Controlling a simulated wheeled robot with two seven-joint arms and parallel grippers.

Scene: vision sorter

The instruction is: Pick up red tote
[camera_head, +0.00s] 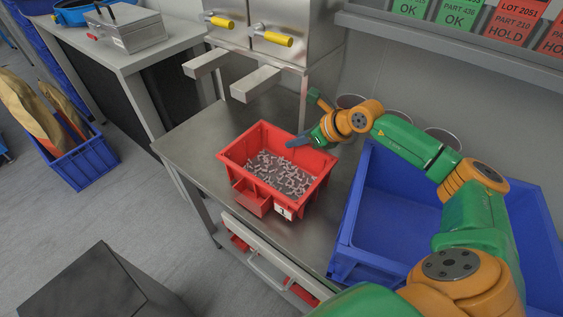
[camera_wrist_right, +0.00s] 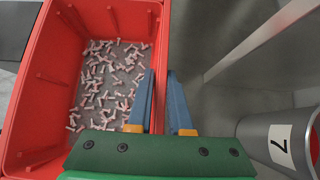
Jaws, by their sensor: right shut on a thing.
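The red tote (camera_head: 318,192) sits on the steel table, holding many small pale pinkish pieces (camera_head: 278,175). A white label is on its near corner. My right gripper (camera_head: 299,141) is at the tote's far right wall. In the right wrist view the tote (camera_wrist_right: 28,75) fills the left side, and my right gripper (camera_wrist_right: 164,82) has one blue finger inside and one outside the wall, shut on it. The tote looks level; whether its base touches the table is hard to tell. My left gripper is not in view.
A large blue crate (camera_head: 352,230) stands right of the tote, under my right arm. Steel chutes (camera_head: 255,84) with yellow-handled valves (camera_head: 277,39) overhang behind. A grey cylinder marked 7 (camera_wrist_right: 270,140) is beside the gripper. Bare table (camera_head: 195,135) lies left of the tote.

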